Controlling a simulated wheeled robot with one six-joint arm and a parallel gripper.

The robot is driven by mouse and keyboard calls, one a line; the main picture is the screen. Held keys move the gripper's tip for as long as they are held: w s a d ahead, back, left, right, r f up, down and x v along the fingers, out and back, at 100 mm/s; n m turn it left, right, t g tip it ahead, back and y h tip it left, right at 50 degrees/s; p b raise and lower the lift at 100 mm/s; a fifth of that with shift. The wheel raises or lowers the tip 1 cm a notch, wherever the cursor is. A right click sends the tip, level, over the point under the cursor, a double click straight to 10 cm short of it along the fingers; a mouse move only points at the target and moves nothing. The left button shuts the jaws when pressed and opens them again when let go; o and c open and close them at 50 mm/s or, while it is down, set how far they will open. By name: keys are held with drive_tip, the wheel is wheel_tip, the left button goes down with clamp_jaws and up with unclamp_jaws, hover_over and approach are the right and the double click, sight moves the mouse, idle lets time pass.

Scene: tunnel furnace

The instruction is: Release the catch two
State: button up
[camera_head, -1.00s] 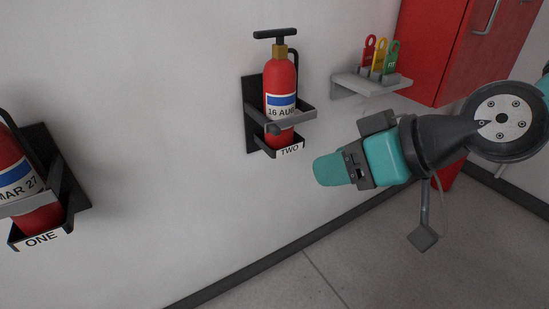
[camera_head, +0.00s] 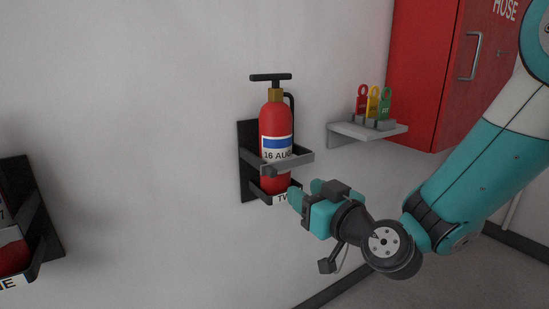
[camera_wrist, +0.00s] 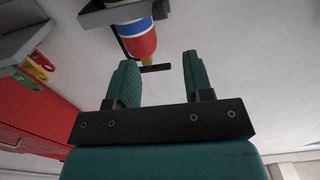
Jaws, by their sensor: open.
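A red fire extinguisher (camera_head: 275,120) with a blue and white "16 AUG" label stands upright in a black wall bracket (camera_head: 246,140). A grey bar, the catch (camera_head: 288,163), runs across its front. The bracket's tag, reading "TW" where visible, is partly hidden by my gripper. My gripper (camera_head: 305,190) is open and empty, just below and right of the catch. In the wrist view my two teal fingers (camera_wrist: 158,78) stand apart, with the extinguisher (camera_wrist: 138,42) beyond them, upside down, and the bracket (camera_wrist: 112,12) at the top. I see no contact with the catch.
A grey shelf (camera_head: 345,131) holds red, yellow and green tags (camera_head: 374,103) to the right. A red hose cabinet (camera_head: 430,80) stands beyond it. Another bracket (camera_head: 45,225) with an extinguisher is at the left edge. The wall between the brackets is clear.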

sight(275, 171)
drive_tip(key=p+x, duration=0.9)
drive_tip(key=x, duration=0.1)
drive_tip(key=shift+w+a+r, duration=0.15)
drive_tip(key=shift+w+a, duration=0.05)
drive_tip(key=shift+a, duration=0.1)
drive_tip(key=shift+w+a+p, duration=0.3)
drive_tip(key=shift+w, duration=0.2)
drive_tip(key=shift+f, duration=0.2)
clamp_jaws()
